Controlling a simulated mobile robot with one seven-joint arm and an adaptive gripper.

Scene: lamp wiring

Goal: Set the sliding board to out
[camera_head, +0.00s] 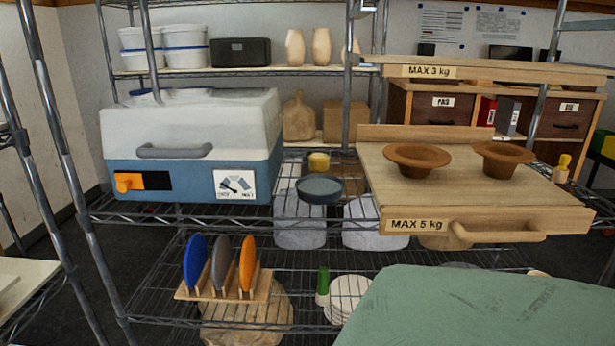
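The sliding board (455,198) is a pale wooden board at the right of the wire shelf's middle level. It carries a "MAX 5 kg" label (414,225) and a wooden bar handle (498,232) on its front edge. Its front edge overlaps the shelf's front rail in the picture; how far it is pulled out I cannot tell exactly. Two brown bowls (417,157) (502,157) stand on it. My gripper is not in view.
A second wooden board (520,75) marked "MAX 3 kg" sits above. A blue-and-white box (190,145) stands left, a dark round dish (319,188) between. Below are a rack (225,292) with coloured discs and a green surface (480,310) at front right.

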